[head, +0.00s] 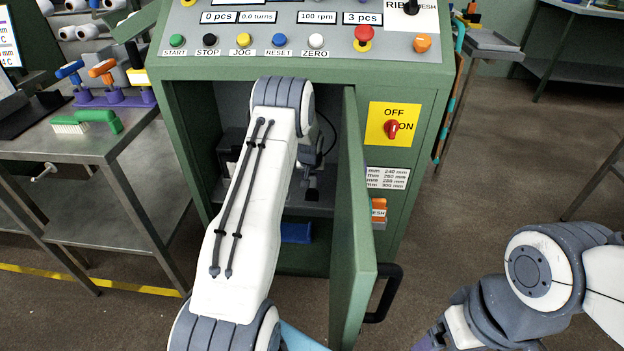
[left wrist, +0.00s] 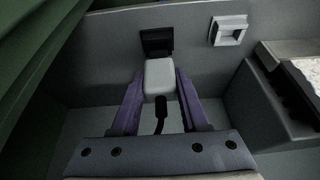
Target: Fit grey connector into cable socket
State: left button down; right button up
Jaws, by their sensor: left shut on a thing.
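The grey connector (left wrist: 158,77) is a pale block with a black cable (left wrist: 160,112) trailing from its near end. My left gripper (left wrist: 157,88) has its purple fingers shut on the connector's sides, inside the green cabinet. A black socket-like fitting (left wrist: 157,40) is on the grey back wall, right beyond the connector's far end. Whether the two touch or are joined, I cannot tell. A second, light grey framed opening (left wrist: 229,30) is on the wall to the right. In the head view my left arm hides most of this. My right gripper is mostly cut off at the bottom edge.
The green cabinet door (head: 352,230) stands open to the right of my left arm. A blue item (head: 296,232) lies low in the cabinet. A grey box-like part (left wrist: 275,100) stands right of the gripper. A metal side table (head: 75,145) is at left.

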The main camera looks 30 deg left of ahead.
pick_arm(q)
jog(key=shift+f+b, duration=0.85)
jog(key=shift+f, duration=0.45)
jog(key=shift+c, duration=1.7)
grip_release()
jog(key=shift+r, duration=0.1)
jog(key=p+v, duration=0.2)
jog(key=v, duration=0.8)
jog(key=shift+r+p, duration=0.15)
jog(key=shift+p, duration=0.15)
jog(key=shift+d, duration=0.1)
